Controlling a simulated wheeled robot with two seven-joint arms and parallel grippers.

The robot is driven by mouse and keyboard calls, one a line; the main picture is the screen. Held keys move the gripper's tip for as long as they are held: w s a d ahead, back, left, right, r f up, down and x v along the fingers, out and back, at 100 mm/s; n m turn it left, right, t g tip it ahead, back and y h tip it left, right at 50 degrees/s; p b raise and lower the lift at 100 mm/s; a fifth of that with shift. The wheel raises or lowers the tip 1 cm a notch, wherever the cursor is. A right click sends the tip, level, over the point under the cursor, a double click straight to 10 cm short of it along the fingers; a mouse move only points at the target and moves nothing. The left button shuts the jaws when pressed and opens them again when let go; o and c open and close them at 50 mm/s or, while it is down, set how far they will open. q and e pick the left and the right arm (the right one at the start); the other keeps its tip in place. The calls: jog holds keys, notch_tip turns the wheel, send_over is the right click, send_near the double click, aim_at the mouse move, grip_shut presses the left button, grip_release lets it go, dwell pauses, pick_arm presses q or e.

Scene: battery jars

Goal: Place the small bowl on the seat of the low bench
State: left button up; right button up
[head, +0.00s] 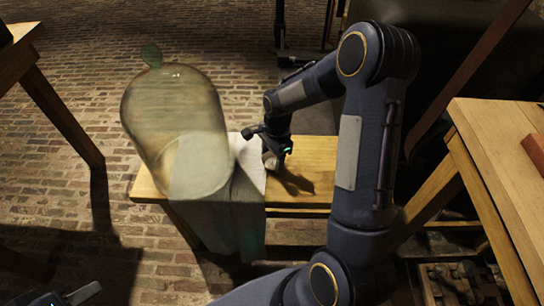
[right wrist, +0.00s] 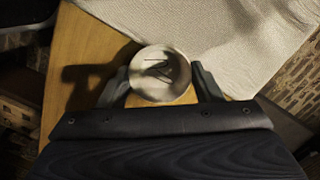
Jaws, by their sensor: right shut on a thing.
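The small bowl (right wrist: 160,75) is pale and round in the right wrist view, with shadow inside. My right gripper (head: 272,150) is shut on it, one finger on each side. In the head view the gripper hangs over the seat of the low bench (head: 312,168), and I cannot pick out the bowl clearly behind it. The bare wooden seat (right wrist: 82,50) lies below the bowl in the wrist view. I cannot tell whether the bowl touches it. Part of my left gripper (head: 80,293) shows at the lower left edge; its jaws are unclear.
A large greenish glass jar (head: 172,105) stands at the bench's left end. A pale cloth (head: 247,195) drapes over the bench beside the gripper and also shows in the wrist view (right wrist: 225,45). Wooden tables stand at left (head: 22,55) and right (head: 500,150).

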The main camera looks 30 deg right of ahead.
jog(key=shift+f, duration=0.2)
jog(key=o, duration=1)
